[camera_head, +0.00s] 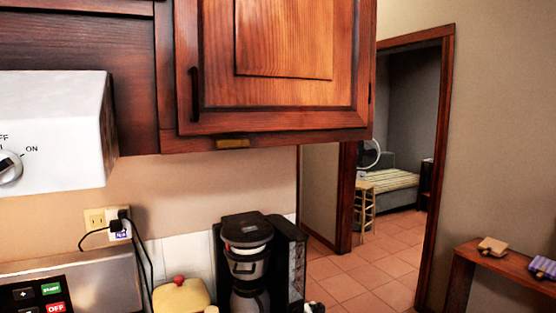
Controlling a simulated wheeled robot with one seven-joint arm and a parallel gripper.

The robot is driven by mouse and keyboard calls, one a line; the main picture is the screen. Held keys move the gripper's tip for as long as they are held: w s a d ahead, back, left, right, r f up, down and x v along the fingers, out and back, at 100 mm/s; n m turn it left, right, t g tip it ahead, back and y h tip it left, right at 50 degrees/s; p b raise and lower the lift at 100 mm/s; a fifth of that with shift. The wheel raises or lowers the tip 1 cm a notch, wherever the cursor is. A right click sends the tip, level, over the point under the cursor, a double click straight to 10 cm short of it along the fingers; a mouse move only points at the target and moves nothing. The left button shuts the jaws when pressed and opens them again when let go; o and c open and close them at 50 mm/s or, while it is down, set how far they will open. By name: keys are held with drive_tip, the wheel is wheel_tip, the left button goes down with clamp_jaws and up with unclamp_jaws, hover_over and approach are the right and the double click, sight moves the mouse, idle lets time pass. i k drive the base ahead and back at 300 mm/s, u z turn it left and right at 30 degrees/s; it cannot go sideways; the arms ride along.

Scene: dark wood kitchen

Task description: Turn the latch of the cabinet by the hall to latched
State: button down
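The wooden wall cabinet (282,60) hangs at the top centre, beside the doorway. Its door looks closed and has a dark vertical handle (195,94) near its left edge. A small brass-coloured bar (233,143), which looks like the latch, lies flat along the cabinet's bottom edge, below the door. I cannot tell from this view whether it is turned to latched. My gripper is not in view.
A white box with an ON/OFF knob (62,130) juts out at the left. A black coffee maker (256,262) stands below the cabinet, near a yellow lidded container (180,297). Cords hang from a wall outlet (95,219). The open doorway and tiled floor (385,260) are at right.

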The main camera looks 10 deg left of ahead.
sight(231, 144)
drive_tip(key=k, duration=0.6)
drive_tip(key=u, duration=1.05)
drive_tip(key=i, duration=0.5)
drive_tip(key=z, duration=0.05)
